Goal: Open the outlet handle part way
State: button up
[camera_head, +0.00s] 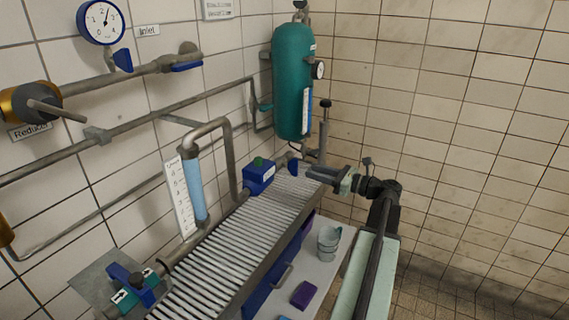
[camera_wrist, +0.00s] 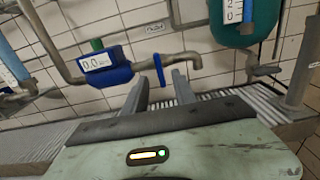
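A small blue lever handle (camera_wrist: 158,70) hangs down from the pipe just right of the blue meter box in the wrist view. I take it for the outlet handle; the wall label above it is too small to read. It also shows in the head view (camera_head: 292,165), left of my gripper (camera_head: 314,172). In the wrist view my gripper (camera_wrist: 159,86) is open, its two grey fingers apart on either side of the handle's line. The handle's lower end shows in the gap; I cannot tell whether it is between the fingers or just beyond them. Neither finger visibly touches it.
The blue meter box (camera_wrist: 105,66) reads 0.0. A pipe spout (camera_wrist: 185,60) bends down right of the handle. A teal tank (camera_head: 293,80) stands behind, with an upright post (camera_head: 323,130) nearby. A ribbed drain grate (camera_head: 230,250) lies below. Cups (camera_head: 328,243) stand on the side shelf.

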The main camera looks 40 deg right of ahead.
aim_at(297, 167)
jog(key=x, duration=0.8)
jog(key=shift+w, duration=0.1)
grip_shut()
jog(key=shift+a, duration=0.15)
